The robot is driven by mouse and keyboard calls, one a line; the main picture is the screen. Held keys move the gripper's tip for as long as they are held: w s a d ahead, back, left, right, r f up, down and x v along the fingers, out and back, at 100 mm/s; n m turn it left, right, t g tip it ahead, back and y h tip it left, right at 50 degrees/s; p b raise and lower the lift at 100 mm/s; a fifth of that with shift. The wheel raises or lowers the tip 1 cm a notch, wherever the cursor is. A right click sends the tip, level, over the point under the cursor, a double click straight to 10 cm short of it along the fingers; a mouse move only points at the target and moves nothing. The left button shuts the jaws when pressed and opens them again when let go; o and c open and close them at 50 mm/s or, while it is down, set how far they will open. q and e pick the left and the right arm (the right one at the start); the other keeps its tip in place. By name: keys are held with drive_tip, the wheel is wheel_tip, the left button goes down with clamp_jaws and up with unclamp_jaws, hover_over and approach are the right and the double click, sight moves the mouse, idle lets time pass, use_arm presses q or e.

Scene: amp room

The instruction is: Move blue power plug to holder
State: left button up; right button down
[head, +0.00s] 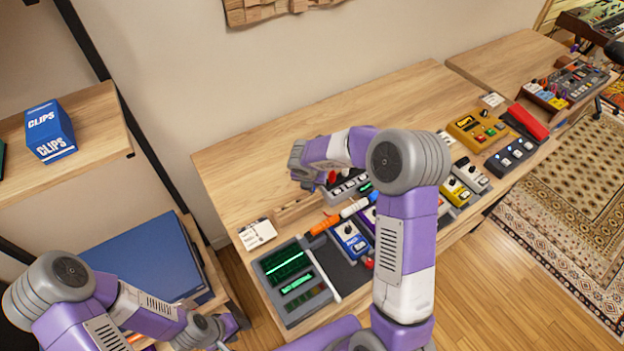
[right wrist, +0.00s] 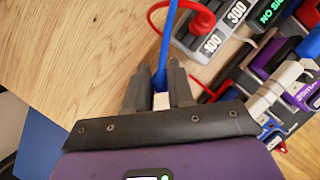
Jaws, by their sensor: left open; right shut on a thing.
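My right gripper (right wrist: 160,92) is shut on the blue power plug (right wrist: 160,78). A blue cable runs up from between its fingers, with a pale piece low between them. In the head view my right gripper (head: 302,172) is over the wooden table, beside a grey power box (head: 347,187); the plug is hidden there. The box also shows in the right wrist view (right wrist: 209,46), with a red plug and cable (right wrist: 192,12) at it. A slotted wooden piece (head: 298,208) near the paper card may be the holder. My left gripper (head: 226,328) is low at the left, open and away from the table.
A grey device with green screens (head: 287,282), a blue pedal (head: 351,239) and an orange-and-white tool (head: 338,216) lie along the front. The back of the table (head: 250,150) is bare.

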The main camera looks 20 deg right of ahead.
drive_tip(key=shift+f, duration=0.5)
idle(1.2)
drive_tip(key=shift+c, duration=2.4)
unclamp_jaws()
drive_tip(key=shift+r, duration=0.1)
drive_tip(key=shift+r+p, duration=3.25)
drive_tip(key=shift+r, duration=0.2)
